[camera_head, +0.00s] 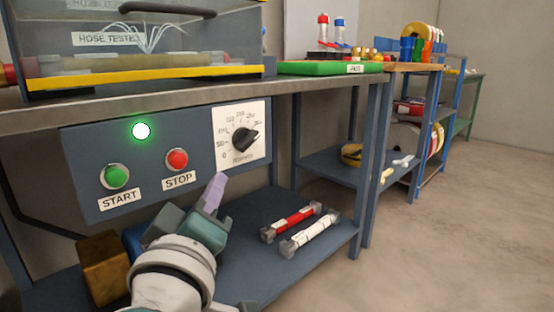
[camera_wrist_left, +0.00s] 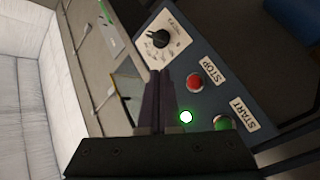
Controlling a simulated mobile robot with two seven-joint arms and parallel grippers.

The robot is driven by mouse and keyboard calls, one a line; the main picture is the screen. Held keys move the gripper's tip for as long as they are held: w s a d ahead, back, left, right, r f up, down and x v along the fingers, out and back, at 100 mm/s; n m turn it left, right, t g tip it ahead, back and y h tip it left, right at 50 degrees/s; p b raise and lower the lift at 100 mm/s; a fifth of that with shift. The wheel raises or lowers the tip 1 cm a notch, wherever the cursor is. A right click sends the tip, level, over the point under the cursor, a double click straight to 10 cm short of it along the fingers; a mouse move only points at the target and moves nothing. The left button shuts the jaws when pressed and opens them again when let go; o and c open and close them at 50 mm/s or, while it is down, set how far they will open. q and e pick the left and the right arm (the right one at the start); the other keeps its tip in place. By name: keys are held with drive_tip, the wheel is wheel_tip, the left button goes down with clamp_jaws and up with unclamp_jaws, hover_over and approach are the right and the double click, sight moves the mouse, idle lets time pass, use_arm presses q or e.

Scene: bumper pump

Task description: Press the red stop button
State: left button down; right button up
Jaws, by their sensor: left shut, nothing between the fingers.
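The red stop button (camera_head: 177,160) sits on a dark blue control panel (camera_head: 85,150) under the bench top, above a STOP label. It also shows in the left wrist view (camera_wrist_left: 195,83), to the right of the fingers. My left gripper (camera_head: 216,185) is shut and empty, in front of the panel, below and right of the red button in the head view. In the left wrist view its fingers (camera_wrist_left: 160,82) lie together, apart from the button in the picture. A contact is not visible. My right gripper is not in view.
The green start button (camera_head: 115,176) is left of the stop button. A lit green lamp (camera_head: 141,131) is above them, and a pressure dial (camera_head: 244,138) is at right. A red hose (camera_head: 292,222) and a white hose (camera_head: 309,236) lie on the lower shelf. Floor at right is clear.

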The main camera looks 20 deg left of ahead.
sight(180, 167)
use_arm(q)
drive_tip(key=shift+a, duration=0.1)
drive_tip(key=shift+w+a+b, duration=0.15)
drive_tip(key=shift+w+a, duration=0.4)
drive_tip(key=shift+a, duration=0.75)
drive_tip(key=shift+w+a+b, duration=0.1)
drive_tip(key=shift+w+a, duration=0.5)
drive_tip(key=shift+a, duration=0.75)
drive_tip(key=shift+w+a+b, duration=0.15)
drive_tip(key=shift+w+a, duration=0.4)
drive_tip(key=shift+a, duration=0.75)
drive_tip(key=shift+a, duration=0.1)
drive_tip(key=shift+w+a, duration=0.15)
drive_tip(key=shift+a, duration=0.15)
drive_tip(key=shift+w+a, duration=0.2)
drive_tip(key=shift+a, duration=0.25)
drive_tip(key=shift+d, duration=0.1)
drive_tip(key=shift+s+d+p, duration=0.35)
drive_tip(key=shift+d+p, duration=0.05)
drive_tip(key=shift+d, duration=0.35)
